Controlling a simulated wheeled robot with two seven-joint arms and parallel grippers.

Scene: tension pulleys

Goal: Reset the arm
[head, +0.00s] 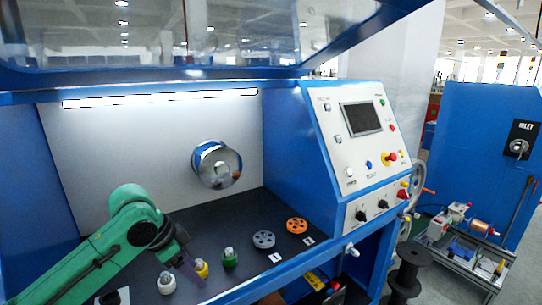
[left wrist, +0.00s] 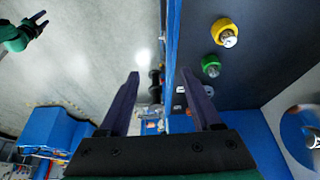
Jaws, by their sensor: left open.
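My left gripper (head: 190,268) is low in the head view, over the dark work surface beside the pulley posts. In the left wrist view its two dark fingers (left wrist: 159,73) are spread wide with nothing between them. A white post (head: 166,283), a yellow post (head: 201,268) and a green post (head: 230,257) stand in a row. The yellow post (left wrist: 225,32) and green post (left wrist: 211,66) also show in the left wrist view. A grey pulley (head: 264,240) and an orange pulley (head: 297,226) lie to the right. My right gripper (left wrist: 38,18) shows small at upper left, its fingers apart.
A shiny round spindle (head: 217,165) sticks out of the back wall. A control panel (head: 362,135) stands right of the work surface. A blue front edge (head: 290,268) bounds the surface. A black spool (head: 405,275) and a cart (head: 465,245) stand on the floor at right.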

